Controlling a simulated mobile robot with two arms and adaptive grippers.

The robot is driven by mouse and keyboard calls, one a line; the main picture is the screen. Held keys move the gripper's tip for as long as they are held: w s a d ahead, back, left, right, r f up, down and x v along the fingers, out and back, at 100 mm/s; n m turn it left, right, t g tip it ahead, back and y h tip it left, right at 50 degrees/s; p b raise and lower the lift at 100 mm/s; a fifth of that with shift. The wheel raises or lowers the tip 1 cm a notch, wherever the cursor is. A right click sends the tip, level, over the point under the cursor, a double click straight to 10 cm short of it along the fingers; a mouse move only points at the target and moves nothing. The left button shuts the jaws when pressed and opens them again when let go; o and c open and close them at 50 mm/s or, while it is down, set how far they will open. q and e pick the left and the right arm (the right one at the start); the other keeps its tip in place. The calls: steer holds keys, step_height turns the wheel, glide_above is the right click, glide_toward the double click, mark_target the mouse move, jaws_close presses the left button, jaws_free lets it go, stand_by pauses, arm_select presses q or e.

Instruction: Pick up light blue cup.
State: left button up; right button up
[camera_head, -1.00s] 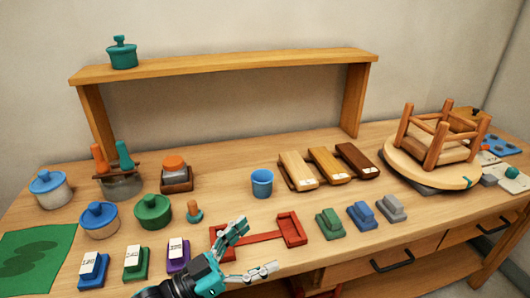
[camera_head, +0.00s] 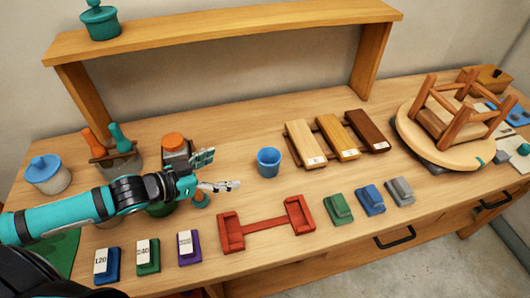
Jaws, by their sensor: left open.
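The light blue cup (camera_head: 269,162) stands upright on the wooden workbench, near its middle. My left gripper (camera_head: 222,171) is open and empty, just left of the cup and apart from it, with its fingers pointing right towards the cup. My right gripper is not in view.
A red holder (camera_head: 265,226) lies in front of the cup. Wooden blocks (camera_head: 305,143) lie to its right, and an orange-topped jar (camera_head: 175,146) stands behind my gripper. An upturned stool (camera_head: 455,120) stands far right. A raised shelf (camera_head: 230,28) spans the back.

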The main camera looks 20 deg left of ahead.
arm_select(q)
steer(key=p, duration=0.2)
glide_toward(277, 154)
steer(key=shift+x, duration=0.95)
steer(key=shift+w+d+f, duration=0.1)
steer(key=shift+w+d, duration=0.05)
steer(key=shift+w, duration=0.2)
steer(key=p+x, duration=0.1)
steer(key=x, duration=0.2)
steer(key=shift+w+d+f, duration=0.1)
steer(key=shift+w+f, duration=0.05)
steer(key=shift+w, duration=0.1)
steer(key=shift+w+d+f, duration=0.25)
steer(key=shift+w, duration=0.05)
steer(key=shift+s+a, duration=0.1)
steer(key=shift+c, duration=1.3)
steer(key=c, duration=1)
